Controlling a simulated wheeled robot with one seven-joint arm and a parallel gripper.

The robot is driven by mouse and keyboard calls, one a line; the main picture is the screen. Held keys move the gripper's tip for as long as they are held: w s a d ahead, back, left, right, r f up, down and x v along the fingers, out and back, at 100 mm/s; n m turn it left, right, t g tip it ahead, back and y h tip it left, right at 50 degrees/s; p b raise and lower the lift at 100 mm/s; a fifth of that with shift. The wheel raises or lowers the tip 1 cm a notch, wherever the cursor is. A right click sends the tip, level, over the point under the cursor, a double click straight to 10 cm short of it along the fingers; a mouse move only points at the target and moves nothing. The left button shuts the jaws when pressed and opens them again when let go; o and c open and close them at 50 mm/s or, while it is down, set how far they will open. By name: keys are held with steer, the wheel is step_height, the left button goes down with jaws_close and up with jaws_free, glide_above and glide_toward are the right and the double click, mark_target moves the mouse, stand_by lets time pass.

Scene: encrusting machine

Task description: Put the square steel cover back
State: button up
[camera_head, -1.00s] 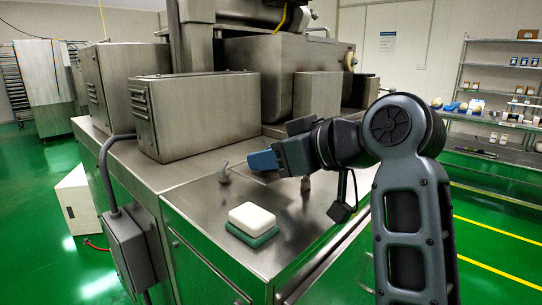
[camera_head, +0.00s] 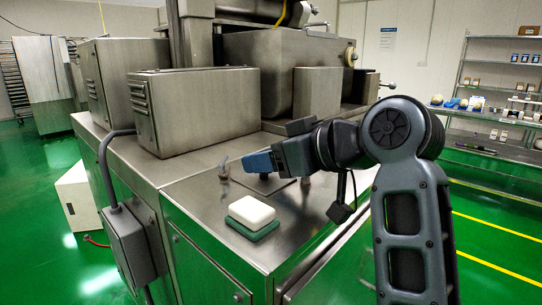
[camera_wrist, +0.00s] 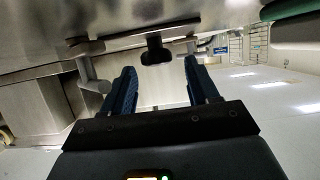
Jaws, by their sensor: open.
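The square steel cover (camera_head: 283,187) is a thin flat plate that appears to lie on the steel deck of the machine, partly behind my gripper. Its black knob (camera_head: 264,176) stands just below the blue fingers. My gripper (camera_head: 258,162) reaches in from the right over the cover. In the wrist view my gripper (camera_wrist: 160,66) is open, with its two blue fingers apart. The black knob (camera_wrist: 155,50) shows between and just beyond the fingertips, with the cover (camera_wrist: 135,32) behind it. I cannot tell whether the cover sits flush.
A bent metal post (camera_head: 224,168) stands left of the cover. A white block on a green pad (camera_head: 251,213) lies on the deck towards the front. Steel boxes (camera_head: 195,108) stand behind. The front left deck is bare.

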steer(key=shift+f, duration=0.25)
steer(key=shift+r, duration=0.2)
steer(key=r+v, duration=0.1)
steer(key=v, duration=1.1)
steer(key=shift+r, duration=0.1)
stand_by(1.6)
